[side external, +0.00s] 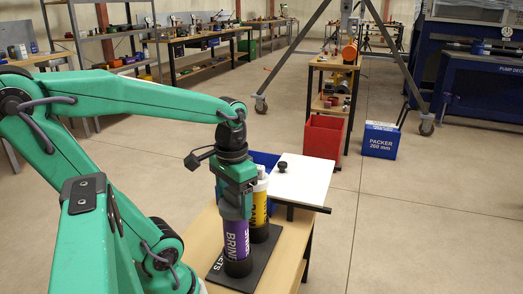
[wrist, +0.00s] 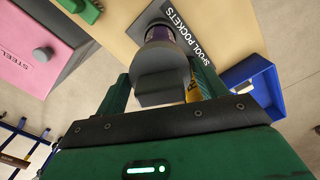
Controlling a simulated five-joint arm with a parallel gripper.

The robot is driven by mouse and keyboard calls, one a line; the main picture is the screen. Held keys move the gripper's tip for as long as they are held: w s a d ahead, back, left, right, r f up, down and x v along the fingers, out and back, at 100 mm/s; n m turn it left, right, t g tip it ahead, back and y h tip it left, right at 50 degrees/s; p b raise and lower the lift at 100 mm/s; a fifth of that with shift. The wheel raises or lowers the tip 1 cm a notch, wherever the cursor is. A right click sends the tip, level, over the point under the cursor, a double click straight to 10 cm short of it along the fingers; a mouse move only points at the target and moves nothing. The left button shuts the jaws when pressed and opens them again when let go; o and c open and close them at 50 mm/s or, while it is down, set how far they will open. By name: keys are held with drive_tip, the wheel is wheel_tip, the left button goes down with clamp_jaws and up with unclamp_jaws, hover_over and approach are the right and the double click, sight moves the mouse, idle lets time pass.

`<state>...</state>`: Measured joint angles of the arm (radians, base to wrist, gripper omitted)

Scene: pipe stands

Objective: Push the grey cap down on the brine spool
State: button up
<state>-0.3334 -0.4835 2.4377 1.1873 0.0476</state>
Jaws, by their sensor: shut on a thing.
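The brine spool (side external: 237,238) is purple with white lettering and stands upright on the dark spool-pocket plate (side external: 262,262). It also shows in the wrist view (wrist: 160,33), beyond the cap. My gripper (side external: 235,206) points down over its top. In the wrist view the grey cap (wrist: 160,68), with a block-shaped grip, sits between my fingers (wrist: 162,92), which are shut on it. The cap lines up with the spool's upper end; I cannot tell how far it is seated.
A yellow and white spool (side external: 260,207) stands close behind the brine spool on the right. A white board with a black knob (side external: 302,183) and a blue bin (wrist: 255,85) are nearby. A pink box marked STEEL (wrist: 35,50) lies left in the wrist view.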

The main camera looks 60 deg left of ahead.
drive_tip(key=shift+f, duration=0.45)
idle(0.3)
drive_tip(key=o, duration=1.2)
drive_tip(key=shift+r, duration=0.15)
drive_tip(key=shift+r, duration=3.6)
